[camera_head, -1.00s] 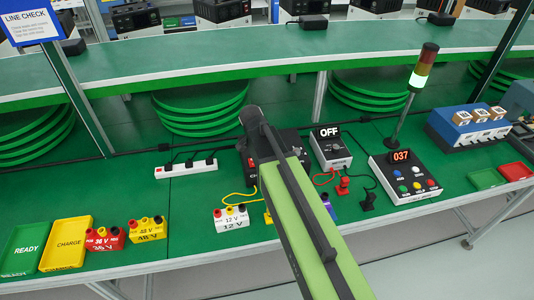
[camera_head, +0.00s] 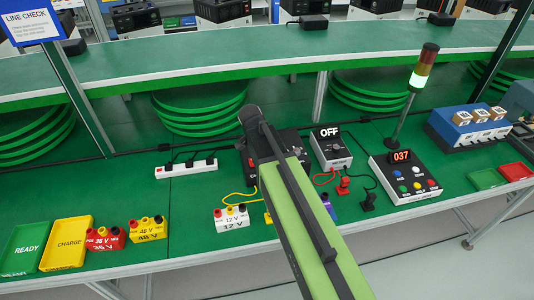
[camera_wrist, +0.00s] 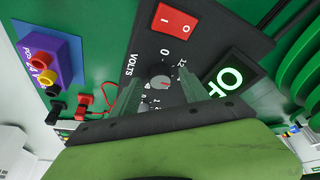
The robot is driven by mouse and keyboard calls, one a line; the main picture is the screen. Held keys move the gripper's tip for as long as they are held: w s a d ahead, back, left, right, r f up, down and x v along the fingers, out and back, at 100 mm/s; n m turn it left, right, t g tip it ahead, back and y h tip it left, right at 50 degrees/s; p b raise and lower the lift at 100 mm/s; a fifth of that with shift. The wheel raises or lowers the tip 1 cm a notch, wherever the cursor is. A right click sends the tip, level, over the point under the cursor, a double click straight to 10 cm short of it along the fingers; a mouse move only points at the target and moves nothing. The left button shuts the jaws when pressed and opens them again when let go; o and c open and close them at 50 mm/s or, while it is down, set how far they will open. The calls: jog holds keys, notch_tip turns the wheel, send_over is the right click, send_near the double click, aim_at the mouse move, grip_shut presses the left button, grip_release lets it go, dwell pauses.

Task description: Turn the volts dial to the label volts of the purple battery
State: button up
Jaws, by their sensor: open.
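The volts dial (camera_wrist: 160,83) is a round grey knob on a dark panel marked VOLTS, with a red mark on it; only some scale numbers show. My gripper (camera_wrist: 158,72) is open, with one finger on each side of the dial; I cannot tell if they touch it. In the head view my arm mostly hides the purple battery (camera_head: 329,206) and hides the dial.
A red rocker switch (camera_wrist: 174,19) and a green-lettered display (camera_wrist: 229,82) are close to the dial. Red, yellow and white batteries, a yellow CHARGE tray (camera_head: 67,262) and a green READY tray (camera_head: 20,270) stand on the bench. A signal box (camera_head: 400,190) is at the right.

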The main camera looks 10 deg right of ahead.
jog(key=shift+s+a+r+p, duration=0.1)
jog(key=shift+r+p, duration=0.45)
jog(key=p+v, duration=1.5)
jog(key=v, duration=0.1)
jog(key=shift+a+r, duration=0.1)
jog(key=shift+a, duration=0.05)
